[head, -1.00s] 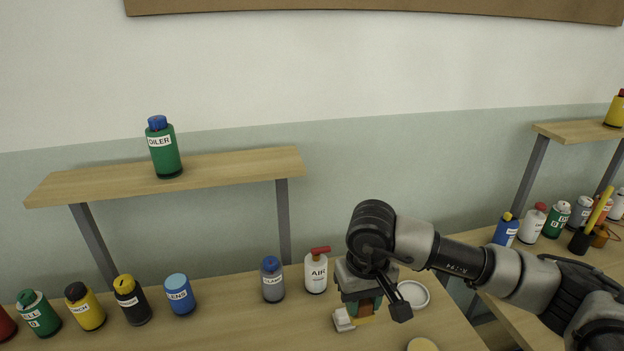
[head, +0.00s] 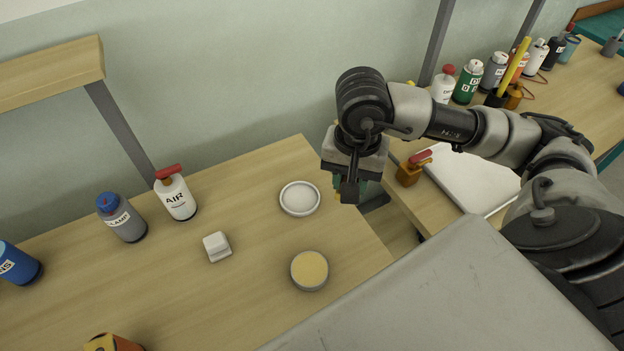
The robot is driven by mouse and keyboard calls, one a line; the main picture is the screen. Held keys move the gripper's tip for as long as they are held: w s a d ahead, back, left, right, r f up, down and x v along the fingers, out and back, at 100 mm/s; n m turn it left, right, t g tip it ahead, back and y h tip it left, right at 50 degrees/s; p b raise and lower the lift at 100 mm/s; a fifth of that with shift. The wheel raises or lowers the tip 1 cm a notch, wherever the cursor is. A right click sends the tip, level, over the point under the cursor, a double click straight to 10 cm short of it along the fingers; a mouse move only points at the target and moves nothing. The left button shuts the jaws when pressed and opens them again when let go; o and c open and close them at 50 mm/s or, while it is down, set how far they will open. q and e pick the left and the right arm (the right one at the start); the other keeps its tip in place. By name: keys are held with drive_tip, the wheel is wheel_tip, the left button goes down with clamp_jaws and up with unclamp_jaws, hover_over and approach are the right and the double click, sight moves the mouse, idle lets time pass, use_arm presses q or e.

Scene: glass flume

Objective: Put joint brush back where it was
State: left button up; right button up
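My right gripper (head: 350,188) is in the head view, pointing down beyond the right end of the near wooden bench, beside the white dish. My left gripper is not in view.
The bench (head: 160,290) holds a white block (head: 217,246), a white dish (head: 300,198), a round yellow-topped tin (head: 309,270) and an AIR bottle (head: 177,195). A gap separates it from the right bench (head: 590,85), which carries several bottles and a white board (head: 470,180).

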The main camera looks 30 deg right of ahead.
drive_tip(key=w+a+f+p, duration=0.1)
drive_tip(key=w+f, duration=0.1)
drive_tip(key=w, duration=0.1)
drive_tip(key=w+a+f, duration=0.2)
drive_tip(key=w, duration=0.1)
drive_tip(key=w+a+f+p, duration=0.1)
drive_tip(key=w+f, duration=0.1)
drive_tip(key=w, duration=0.1)
drive_tip(key=shift+w+a+p, duration=0.15)
drive_tip(key=shift+w+p, duration=0.2)
drive_tip(key=shift+w, duration=0.05)
drive_tip(key=shift+w+a+f, duration=0.1)
drive_tip(key=shift+w+f, duration=0.15)
wheel_tip(320, 180, down, 4)
drive_tip(key=shift+r+p, duration=0.1)
drive_tip(key=shift+p, duration=0.5)
drive_tip(key=shift+f, duration=0.2)
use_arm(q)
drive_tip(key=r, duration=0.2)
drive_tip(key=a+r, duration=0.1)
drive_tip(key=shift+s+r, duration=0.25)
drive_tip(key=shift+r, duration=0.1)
